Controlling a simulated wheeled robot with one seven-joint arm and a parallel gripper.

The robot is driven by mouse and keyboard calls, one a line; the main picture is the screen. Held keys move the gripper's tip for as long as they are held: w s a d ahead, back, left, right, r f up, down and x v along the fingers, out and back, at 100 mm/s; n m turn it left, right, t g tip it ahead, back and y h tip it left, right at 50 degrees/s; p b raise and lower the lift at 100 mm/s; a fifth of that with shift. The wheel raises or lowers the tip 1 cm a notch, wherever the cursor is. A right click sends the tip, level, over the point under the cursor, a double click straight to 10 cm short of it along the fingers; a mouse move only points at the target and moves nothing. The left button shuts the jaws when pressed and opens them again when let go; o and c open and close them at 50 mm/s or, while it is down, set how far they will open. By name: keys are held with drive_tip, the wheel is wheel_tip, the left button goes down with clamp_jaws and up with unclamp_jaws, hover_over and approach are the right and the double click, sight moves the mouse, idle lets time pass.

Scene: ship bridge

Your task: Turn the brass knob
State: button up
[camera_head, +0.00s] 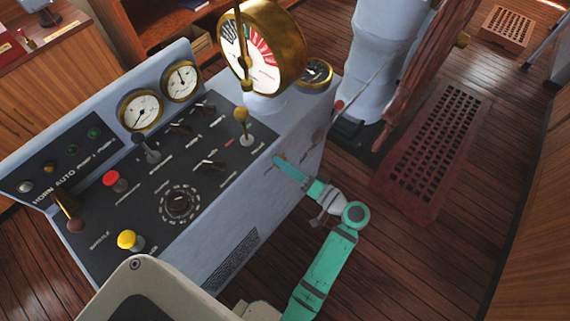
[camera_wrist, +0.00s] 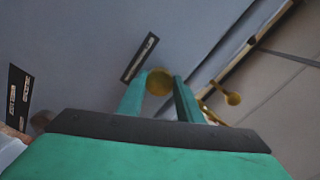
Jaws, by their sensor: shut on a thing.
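The brass knob (camera_head: 278,159) is a small round knob on the right side face of the grey-blue console. In the wrist view the knob (camera_wrist: 159,83) shows as a brass disc between my two fingertips. My green gripper (camera_head: 284,166) reaches the knob from the lower right and is shut on it. The gripper (camera_wrist: 158,88) also shows in the wrist view, a finger on each side of the knob. The fingers partly cover the knob in the head view.
The console top (camera_head: 225,180) carries several levers and dials, with a large brass-rimmed gauge (camera_head: 262,50) at the back. A second brass piece (camera_wrist: 232,98) is right of the knob in the wrist view. A reddish grating (camera_head: 432,150) lies on the wooden floor to the right.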

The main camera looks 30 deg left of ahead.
drive_tip(key=shift+d, duration=0.1)
drive_tip(key=o, duration=1)
drive_tip(key=shift+o, duration=0.2)
drive_tip(key=s+d, duration=0.1)
drive_tip(key=d, duration=0.9)
drive_tip(key=shift+s+d+r, duration=0.15)
drive_tip(key=shift+s+d, duration=0.15)
drive_tip(key=shift+d, duration=0.05)
